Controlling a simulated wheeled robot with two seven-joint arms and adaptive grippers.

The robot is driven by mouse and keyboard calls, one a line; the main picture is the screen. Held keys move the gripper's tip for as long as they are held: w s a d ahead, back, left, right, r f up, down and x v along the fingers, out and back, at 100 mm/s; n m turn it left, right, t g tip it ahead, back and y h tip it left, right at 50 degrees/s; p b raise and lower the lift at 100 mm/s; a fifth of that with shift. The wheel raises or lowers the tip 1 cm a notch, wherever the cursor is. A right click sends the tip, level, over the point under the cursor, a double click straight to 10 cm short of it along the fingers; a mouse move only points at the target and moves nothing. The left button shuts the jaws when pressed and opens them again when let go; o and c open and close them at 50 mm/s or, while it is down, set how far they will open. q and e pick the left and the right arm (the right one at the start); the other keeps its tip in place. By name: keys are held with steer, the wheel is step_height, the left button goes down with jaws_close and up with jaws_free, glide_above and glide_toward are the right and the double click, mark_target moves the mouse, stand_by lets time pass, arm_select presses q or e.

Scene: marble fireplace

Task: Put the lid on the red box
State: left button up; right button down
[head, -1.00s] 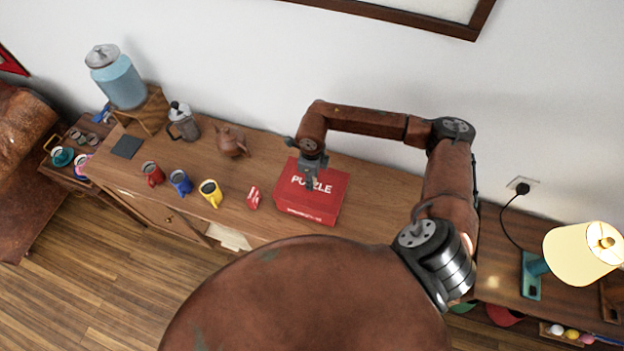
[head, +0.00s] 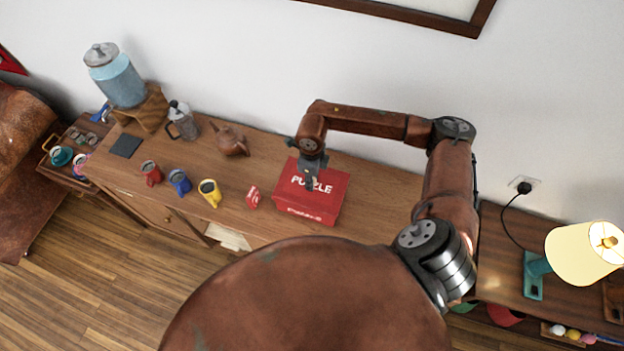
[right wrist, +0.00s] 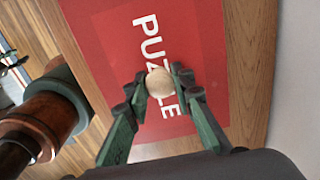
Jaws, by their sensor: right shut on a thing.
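The red box (head: 300,213) stands on the wooden sideboard, with white lettering on its front side. Its red lid (head: 330,188), marked PUZZLE, lies over the top of the box; in the right wrist view the lid (right wrist: 195,35) fills the middle. I cannot tell whether any gap is left between lid and box. My right gripper (head: 311,184) points down over the lid. In the right wrist view its fingers (right wrist: 158,84) are shut on the pale round knob (right wrist: 160,82) of the lid. My left gripper is not in view.
Left of the box are a small red-and-white item (head: 253,197), a yellow mug (head: 210,192), a blue mug (head: 180,182) and a red mug (head: 152,173). A brown teapot (head: 231,141) stands behind them. A lamp (head: 580,253) is at the far right.

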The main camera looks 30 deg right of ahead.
steer(key=shift+f+b, duration=0.5)
steer(key=shift+b, duration=0.05)
stand_by(0.6)
stand_by(0.4)
steer(key=c, duration=1.6)
jaws_free()
steer(key=shift+r, duration=0.1)
steer(key=shift+r+p, duration=1.6)
steer(key=shift+r, duration=1.85)
jaws_close()
